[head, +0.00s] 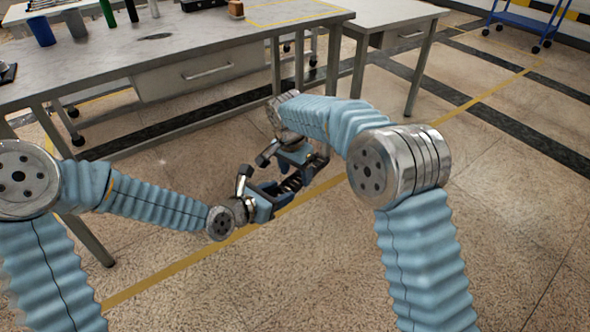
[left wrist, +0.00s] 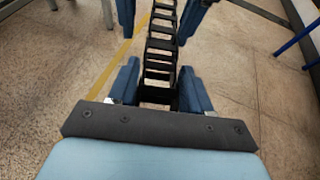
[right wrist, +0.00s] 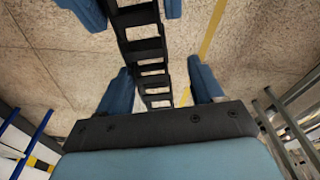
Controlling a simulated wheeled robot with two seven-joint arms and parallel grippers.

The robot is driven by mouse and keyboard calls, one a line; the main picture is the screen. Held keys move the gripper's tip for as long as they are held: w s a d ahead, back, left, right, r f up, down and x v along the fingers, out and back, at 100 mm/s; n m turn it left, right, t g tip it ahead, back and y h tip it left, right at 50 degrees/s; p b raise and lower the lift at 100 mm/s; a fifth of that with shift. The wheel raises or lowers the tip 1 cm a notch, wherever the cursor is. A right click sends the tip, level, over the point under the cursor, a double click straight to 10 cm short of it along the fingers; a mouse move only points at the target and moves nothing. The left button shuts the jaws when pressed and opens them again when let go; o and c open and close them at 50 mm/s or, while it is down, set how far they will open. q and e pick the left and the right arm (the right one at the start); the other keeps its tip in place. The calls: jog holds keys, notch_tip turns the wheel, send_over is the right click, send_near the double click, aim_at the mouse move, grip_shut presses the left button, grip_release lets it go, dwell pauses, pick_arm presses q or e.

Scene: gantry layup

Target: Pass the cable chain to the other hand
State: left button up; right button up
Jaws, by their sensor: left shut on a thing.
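The cable chain (head: 291,183) is a black ladder-like strip of links, held in the air between my two grippers in front of the workbench. My left gripper (head: 272,197) is shut on one end of it; in the left wrist view the chain (left wrist: 160,62) runs away from between the blue fingers. My right gripper (head: 303,165) is at the other end. In the right wrist view the chain (right wrist: 147,50) lies between its fingers with a gap visible at the sides, so it is open around the chain. The head view partly hides the fingers.
A grey workbench (head: 150,50) with a drawer stands behind the grippers, with a blue cup (head: 42,30) and bottles on it. A second table (head: 395,14) is at the back right. A blue cart (head: 525,20) is far right. The floor around the grippers is clear.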

pick_arm(q)
jog(key=shift+s+d, duration=0.15)
pick_arm(e)
jog(key=shift+a, duration=0.1)
jog(key=c, duration=0.7)
pick_arm(q)
jog(key=o, duration=0.7)
pick_arm(e)
jog(key=shift+r, duration=0.1)
jog(key=shift+c, duration=1)
pick_arm(q)
jog(key=o, duration=0.5)
